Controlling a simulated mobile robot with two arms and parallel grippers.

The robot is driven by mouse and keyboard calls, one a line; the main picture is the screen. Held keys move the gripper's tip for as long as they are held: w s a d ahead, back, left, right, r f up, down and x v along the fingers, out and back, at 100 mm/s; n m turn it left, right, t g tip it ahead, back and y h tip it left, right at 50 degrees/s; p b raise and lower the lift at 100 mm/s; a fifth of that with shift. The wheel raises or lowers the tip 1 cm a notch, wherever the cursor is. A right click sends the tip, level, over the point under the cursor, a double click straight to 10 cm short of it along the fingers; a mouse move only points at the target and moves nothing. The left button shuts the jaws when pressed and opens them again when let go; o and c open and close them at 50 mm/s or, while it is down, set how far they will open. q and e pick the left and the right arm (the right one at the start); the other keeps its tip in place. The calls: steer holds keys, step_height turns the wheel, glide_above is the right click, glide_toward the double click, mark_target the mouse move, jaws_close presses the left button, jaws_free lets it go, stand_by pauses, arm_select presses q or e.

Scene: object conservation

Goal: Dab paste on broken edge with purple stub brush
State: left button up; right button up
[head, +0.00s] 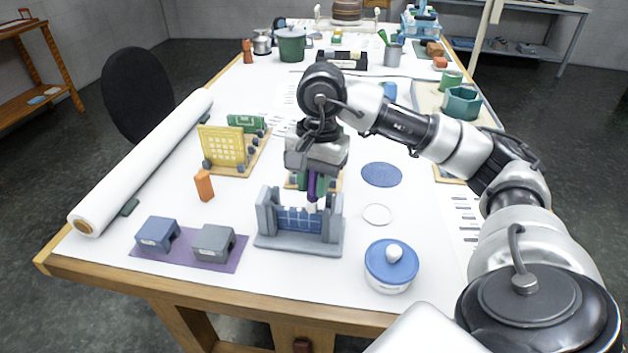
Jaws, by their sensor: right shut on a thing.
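My right gripper (314,181) comes in from the right and is shut on the purple stub brush (312,187). The brush points down, and its pale tip (311,207) is at the upper edge of a blue patterned piece (298,221). I cannot tell whether the tip touches the piece. The blue piece stands upright between the posts of a grey holder (275,242) near the table's front. My left gripper is not in view.
Two small blocks, blue (158,234) and grey (214,243), sit on a purple mat (236,250) at left. A blue disc (381,174) and white ring (377,214) lie right of the holder.

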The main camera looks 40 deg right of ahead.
steer(key=shift+r+p, duration=2.45)
steer(key=shift+r, duration=1.6)
steer(key=shift+f, duration=0.1)
